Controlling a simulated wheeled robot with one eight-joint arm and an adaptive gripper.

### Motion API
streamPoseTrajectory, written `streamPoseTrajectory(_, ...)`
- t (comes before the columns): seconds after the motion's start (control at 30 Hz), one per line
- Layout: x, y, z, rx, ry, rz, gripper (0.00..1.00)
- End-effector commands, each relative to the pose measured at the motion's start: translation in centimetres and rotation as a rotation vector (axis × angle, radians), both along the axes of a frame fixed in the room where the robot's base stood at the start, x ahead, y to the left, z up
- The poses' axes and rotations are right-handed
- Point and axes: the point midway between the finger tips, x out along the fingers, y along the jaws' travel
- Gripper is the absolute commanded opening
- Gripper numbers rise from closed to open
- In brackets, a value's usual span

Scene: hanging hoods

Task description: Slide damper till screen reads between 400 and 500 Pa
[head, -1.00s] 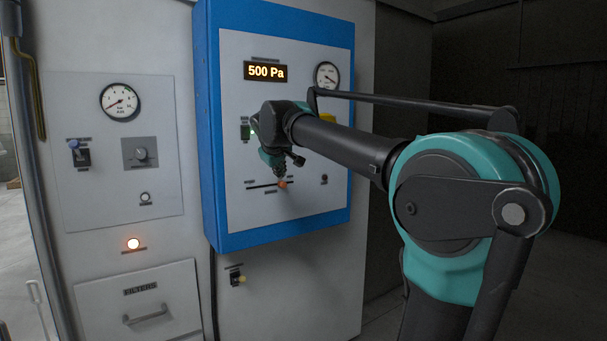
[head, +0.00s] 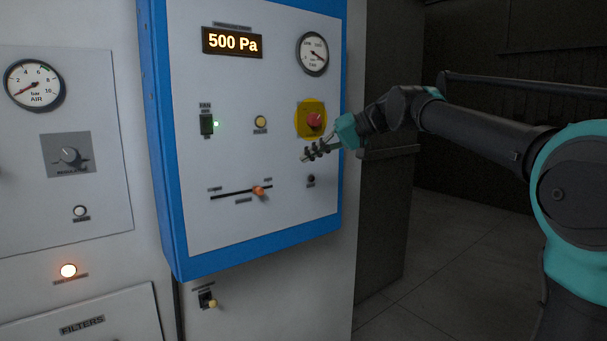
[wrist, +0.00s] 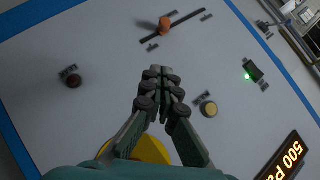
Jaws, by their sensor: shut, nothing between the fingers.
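The damper slider has an orange knob (head: 259,191) on a dark horizontal slot (head: 232,194) low on the panel. The knob stands toward the right part of the slot. The screen (head: 233,42) reads 500 Pa. My gripper (head: 306,158) is shut and empty, above and to the right of the knob, in front of the panel near the red button. It is apart from the knob. In the wrist view my gripper's fingers (wrist: 158,78) are together, and the orange knob (wrist: 165,24) shows beyond their tips.
A red emergency button (head: 314,120) on a yellow plate is close to my gripper. A yellowish button (head: 260,122), a green-lit switch (head: 207,124) and a round gauge (head: 313,54) are on the same blue-edged panel (head: 164,150). Open floor lies to the right.

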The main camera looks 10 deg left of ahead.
Motion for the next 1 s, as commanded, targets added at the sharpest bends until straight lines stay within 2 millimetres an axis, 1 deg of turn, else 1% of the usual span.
streamPoseTrajectory(0.17,0.1,1.7,-0.9,0.003,0.001,0.003,0.0)
streamPoseTrajectory(0.6,0.7,8.9,-5.1,0.001,0.0,0.002,0.0)
streamPoseTrajectory(0.8,-0.9,9.9,-7.0,0.001,0.0,0.001,0.0)
streamPoseTrajectory(1.0,-1.3,10.3,-7.7,0.001,0.0,-0.002,0.0)
